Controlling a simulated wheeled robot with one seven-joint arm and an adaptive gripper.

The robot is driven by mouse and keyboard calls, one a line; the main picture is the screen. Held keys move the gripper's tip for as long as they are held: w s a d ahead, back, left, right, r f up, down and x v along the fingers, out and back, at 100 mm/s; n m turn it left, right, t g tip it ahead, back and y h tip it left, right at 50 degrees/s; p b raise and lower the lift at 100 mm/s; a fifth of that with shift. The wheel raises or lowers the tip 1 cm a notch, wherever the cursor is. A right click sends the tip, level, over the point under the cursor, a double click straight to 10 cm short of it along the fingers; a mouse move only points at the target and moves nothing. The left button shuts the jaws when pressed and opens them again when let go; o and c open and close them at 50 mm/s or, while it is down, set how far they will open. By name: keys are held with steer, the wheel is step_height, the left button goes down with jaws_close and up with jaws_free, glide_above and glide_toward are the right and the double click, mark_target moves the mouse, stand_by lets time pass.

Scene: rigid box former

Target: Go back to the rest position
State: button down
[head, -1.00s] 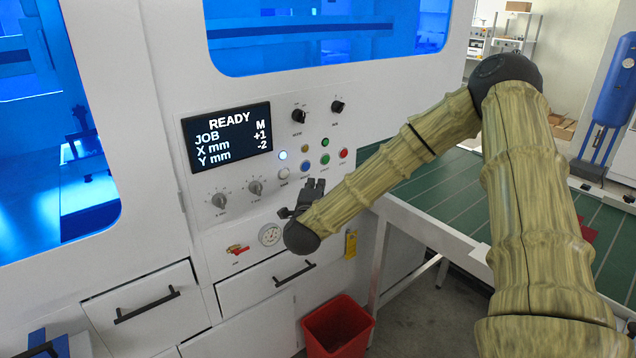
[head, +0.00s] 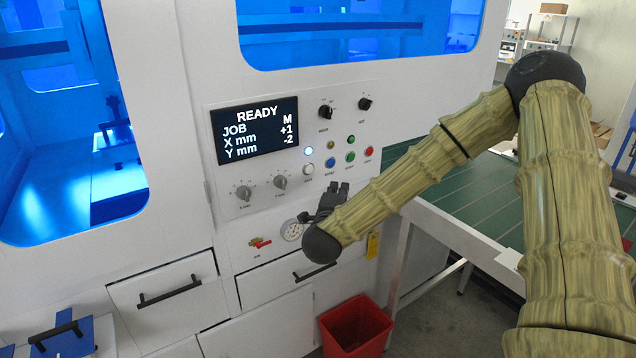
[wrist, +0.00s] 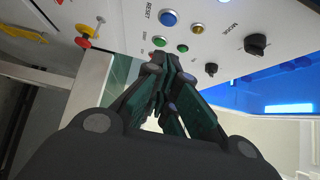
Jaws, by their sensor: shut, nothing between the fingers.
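My gripper (head: 338,190) is at the end of my arm, in front of the white machine's control panel, below the row of push buttons. Its fingers are together with nothing between them. In the wrist view my gripper (wrist: 165,68) points toward the panel, its fingertips near the green buttons (wrist: 183,48); I cannot tell whether they touch. The display (head: 255,130) reads READY, JOB M, X mm +1, Y mm -2. A white button (head: 308,151) is lit.
Two grey knobs (head: 280,182) and a pressure gauge (head: 292,230) are on the panel. Drawers with black handles (head: 170,291) are below. A red bin (head: 356,328) stands on the floor. A green-topped table (head: 470,200) lies at right, behind my arm.

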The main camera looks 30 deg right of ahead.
steer(key=s+a+f+n+g+y, duration=0.1)
steer(key=s+a+f+n+y, duration=0.3)
steer(key=f, duration=0.6)
steer(key=s+a+f+n+g+y, duration=0.1)
steer(key=s+a+f+n+y, duration=0.25)
steer(key=a+f+n, duration=0.45)
steer(key=s+a+f+n+g+y, duration=0.1)
steer(key=s+a+f+n+y, duration=0.2)
steer(key=f, duration=0.8)
steer(key=s+a+f+n+g, duration=0.1)
steer(key=s+f+n+g, duration=0.2)
steer(key=s, duration=0.8)
steer(key=s+a+f+n+g, duration=0.2)
steer(key=s+f+n+g, duration=0.2)
steer(key=s+f, duration=0.3)
steer(key=s+a+f+n+g+y, duration=0.1)
steer(key=s+f, duration=0.5)
steer(key=s, duration=0.9)
steer(key=a+n+g, duration=0.1)
steer(key=n+g, duration=0.1)
steer(key=shift+s+n+g, duration=0.15)
steer(key=shift+n+g, duration=0.15)
steer(key=shift+g, duration=0.1)
